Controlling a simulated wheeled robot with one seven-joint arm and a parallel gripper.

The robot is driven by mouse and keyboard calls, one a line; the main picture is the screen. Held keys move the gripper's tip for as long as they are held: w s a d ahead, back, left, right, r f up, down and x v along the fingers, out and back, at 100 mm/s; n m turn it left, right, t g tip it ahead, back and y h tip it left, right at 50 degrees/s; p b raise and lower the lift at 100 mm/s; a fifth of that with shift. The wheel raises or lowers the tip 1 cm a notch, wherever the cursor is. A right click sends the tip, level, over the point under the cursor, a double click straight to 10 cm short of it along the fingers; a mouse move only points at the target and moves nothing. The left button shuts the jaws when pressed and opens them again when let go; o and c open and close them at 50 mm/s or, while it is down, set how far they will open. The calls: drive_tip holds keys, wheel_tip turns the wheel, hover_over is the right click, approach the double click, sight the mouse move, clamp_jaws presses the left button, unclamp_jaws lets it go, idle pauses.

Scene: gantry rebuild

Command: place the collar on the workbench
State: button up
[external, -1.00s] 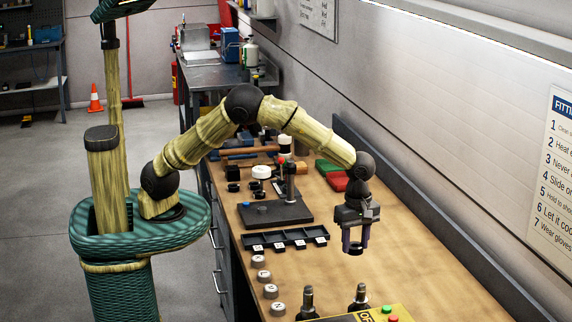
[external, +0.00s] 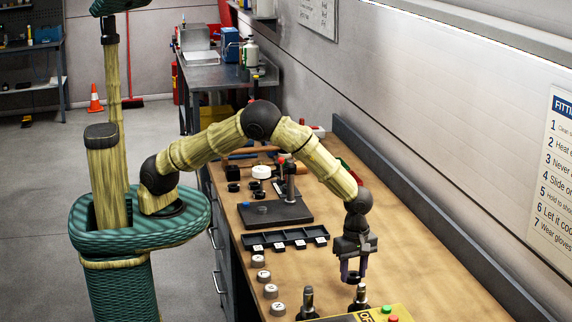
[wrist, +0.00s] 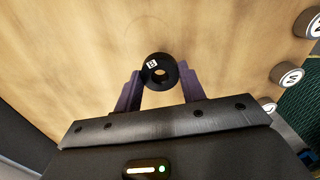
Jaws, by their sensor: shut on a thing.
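The collar (wrist: 161,84) is a black ring with a small white label, held between the fingertips in the wrist view. It also shows as a dark ring (external: 353,278) at the fingertips in the external view. My gripper (external: 353,270) is shut on it; in the wrist view its purple fingers (wrist: 160,90) press on either side. The workbench (external: 420,260) has a light wooden top under the collar. The collar is low over the bare wood; I cannot tell whether it touches.
Two dark upright posts (external: 308,300) stand by a yellow box (external: 385,314) with buttons, close in front of my gripper. Several grey labelled weights (external: 271,291) line the left edge. A black tray (external: 287,238) and a stand (external: 275,212) lie behind. The wood at right is clear.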

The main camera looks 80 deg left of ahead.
sight(351, 292)
drive_tip(key=shift+f+p, duration=0.45)
drive_tip(key=shift+f, duration=1.4)
drive_tip(key=shift+f, duration=0.1)
drive_tip(key=o, duration=1.2)
wheel_tip(351, 292, up, 12)
drive_tip(key=b, duration=0.3)
